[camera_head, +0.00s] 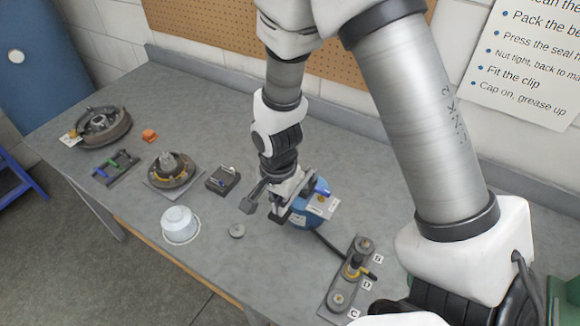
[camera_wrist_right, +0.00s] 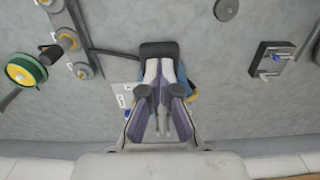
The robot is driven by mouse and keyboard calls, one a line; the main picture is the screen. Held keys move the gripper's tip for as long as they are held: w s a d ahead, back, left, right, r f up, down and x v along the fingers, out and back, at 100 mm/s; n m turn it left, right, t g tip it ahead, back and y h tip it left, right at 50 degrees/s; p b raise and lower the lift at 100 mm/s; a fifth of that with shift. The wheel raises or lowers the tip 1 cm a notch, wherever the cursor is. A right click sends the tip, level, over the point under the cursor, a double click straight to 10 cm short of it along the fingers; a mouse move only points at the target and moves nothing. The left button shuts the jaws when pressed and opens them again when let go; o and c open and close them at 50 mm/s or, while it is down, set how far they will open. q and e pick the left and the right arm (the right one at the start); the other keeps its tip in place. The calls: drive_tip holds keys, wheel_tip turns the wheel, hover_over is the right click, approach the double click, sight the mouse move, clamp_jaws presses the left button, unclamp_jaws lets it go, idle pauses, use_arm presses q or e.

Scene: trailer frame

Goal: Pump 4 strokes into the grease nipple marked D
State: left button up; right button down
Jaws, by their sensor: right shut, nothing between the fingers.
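My right gripper (camera_head: 282,208) is shut and empty, pointing down at the near side of the blue grease pump (camera_head: 322,188). The gripper hides part of the pump. A black hose (camera_head: 328,244) runs from the pump to a grey nipple block (camera_head: 330,291) with labels. A black and yellow coupler (camera_head: 352,270) sits at the middle station, beside label D (camera_head: 366,285). My left gripper is out of view.
A white tub (camera_head: 180,226), a small grey disc (camera_head: 237,230), a hub on a plate (camera_head: 171,172), a tool rack (camera_head: 115,167), a dark tray (camera_head: 222,180) and a brake drum (camera_head: 103,126) stand to the left on the grey bench (camera_head: 262,276). A pegboard rises behind.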

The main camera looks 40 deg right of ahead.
drive_tip(key=shift+f+b, duration=0.7)
drive_tip(key=shift+f, duration=0.5)
wheel_tip(320, 180, up, 3)
drive_tip(key=p, duration=0.2)
drive_tip(key=shift+w+d+p, duration=0.1)
drive_tip(key=shift+d+p, duration=0.05)
drive_tip(key=shift+p, duration=0.25)
drive_tip(key=shift+w+d+r+p, duration=0.1)
drive_tip(key=shift+d+r+p, duration=0.1)
drive_tip(key=shift+r+p, duration=0.65)
drive_tip(key=shift+d+r+p, duration=0.15)
drive_tip(key=shift+r+p, duration=0.25)
drive_tip(key=shift+r, duration=0.8)
drive_tip(key=shift+f, duration=0.15)
drive_tip(key=shift+a+f+b, duration=0.2)
drive_tip(key=shift+f, duration=0.35)
drive_tip(key=shift+a+f+b, duration=0.15)
drive_tip(key=shift+f+b, duration=0.05)
drive_tip(key=shift+f, duration=0.3)
